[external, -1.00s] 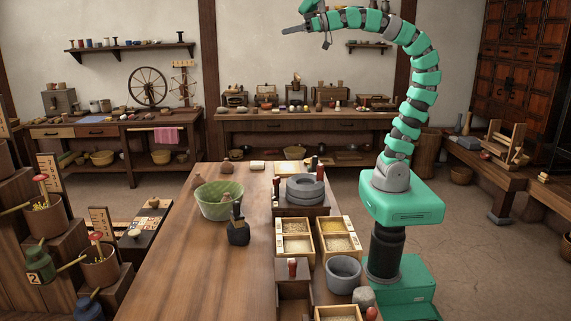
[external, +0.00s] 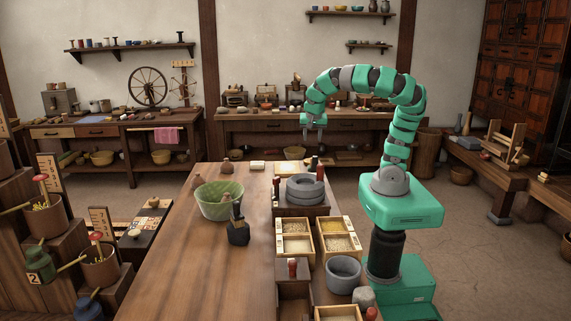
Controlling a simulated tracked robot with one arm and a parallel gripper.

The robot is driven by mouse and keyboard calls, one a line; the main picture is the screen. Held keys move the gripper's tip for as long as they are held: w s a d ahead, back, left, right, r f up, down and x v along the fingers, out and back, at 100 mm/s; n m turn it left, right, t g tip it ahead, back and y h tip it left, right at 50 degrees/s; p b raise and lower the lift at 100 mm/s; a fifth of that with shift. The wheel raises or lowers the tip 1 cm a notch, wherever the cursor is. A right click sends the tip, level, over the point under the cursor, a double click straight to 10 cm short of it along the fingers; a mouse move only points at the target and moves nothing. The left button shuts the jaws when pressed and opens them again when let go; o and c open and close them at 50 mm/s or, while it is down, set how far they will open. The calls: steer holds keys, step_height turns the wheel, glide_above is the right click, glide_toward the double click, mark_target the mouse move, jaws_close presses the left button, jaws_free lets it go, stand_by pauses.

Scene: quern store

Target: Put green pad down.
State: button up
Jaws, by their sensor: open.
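My gripper (external: 314,138) hangs pointing down above the far end of the long wooden table (external: 165,270), over the stone quern (external: 305,188). Its jaws are open and I see nothing between them. I cannot make out a green pad anywhere in this view. The green thing on the table is a patterned bowl (external: 214,208), to the left of and below my gripper in the picture.
A dark block-shaped pot (external: 238,233) stands in front of the bowl. Grain boxes (external: 293,246) and a grey stone bowl (external: 343,272) line the table's right side. Small jars and a cream block (external: 257,166) sit at the far end. The table's front left is clear.

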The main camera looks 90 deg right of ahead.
steer(key=shift+m+g, duration=0.3)
steer(key=shift+m, duration=0.1)
steer(key=shift+b+x, duration=2.45)
steer(key=shift+x, duration=5.1)
steer(key=shift+a+r, duration=0.1)
jaws_close()
